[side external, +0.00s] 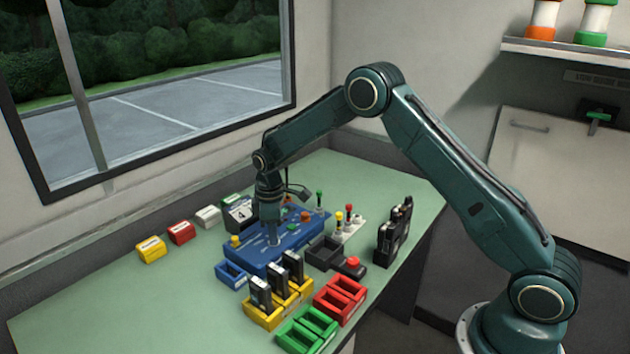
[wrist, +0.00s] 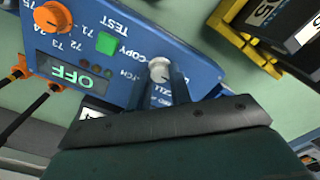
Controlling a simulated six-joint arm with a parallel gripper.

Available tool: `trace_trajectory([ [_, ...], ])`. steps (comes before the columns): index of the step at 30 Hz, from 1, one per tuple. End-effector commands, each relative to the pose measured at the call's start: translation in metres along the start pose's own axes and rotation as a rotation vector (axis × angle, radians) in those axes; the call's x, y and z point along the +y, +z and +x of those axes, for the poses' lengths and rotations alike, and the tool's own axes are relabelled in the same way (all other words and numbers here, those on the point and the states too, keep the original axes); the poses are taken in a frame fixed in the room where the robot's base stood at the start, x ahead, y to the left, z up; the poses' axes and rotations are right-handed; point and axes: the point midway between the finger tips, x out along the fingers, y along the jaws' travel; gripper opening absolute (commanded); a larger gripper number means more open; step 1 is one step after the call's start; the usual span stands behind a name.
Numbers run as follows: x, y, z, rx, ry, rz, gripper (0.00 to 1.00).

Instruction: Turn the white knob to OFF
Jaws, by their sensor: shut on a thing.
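The white knob (wrist: 160,68) sits on the blue panel (wrist: 200,70), which is the blue box (side external: 240,255) on the green table in the side view. My gripper (wrist: 165,82) is shut on the knob, with a finger on each side of it. In the side view my gripper (side external: 272,238) reaches down to the top of the box, and the knob cannot be made out there. A small display (wrist: 74,74) on the panel reads OFF in green letters, upside down in the wrist view. Labels around the knob are partly covered by my fingers, so its exact setting cannot be told.
An orange knob (wrist: 53,17) and a green button (wrist: 107,42) are on the same panel. Yellow bins (side external: 262,318) with black modules, red bins (side external: 335,306) and green bins (side external: 305,338) stand in front. Black modules (side external: 388,240) stand at right. The table's left front is clear.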

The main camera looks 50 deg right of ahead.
Motion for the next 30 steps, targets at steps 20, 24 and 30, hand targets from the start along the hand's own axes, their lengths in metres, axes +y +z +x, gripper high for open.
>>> trace_trajectory([
  [20, 0.0004, -0.0008, -0.0015, 0.003, 0.002, -0.054, 0.34],
  [24, 0.0003, -0.0005, -0.0009, 0.002, 0.001, -0.053, 0.42],
  [30, 0.0001, -0.0003, -0.0007, 0.001, 0.001, -0.052, 0.42],
])
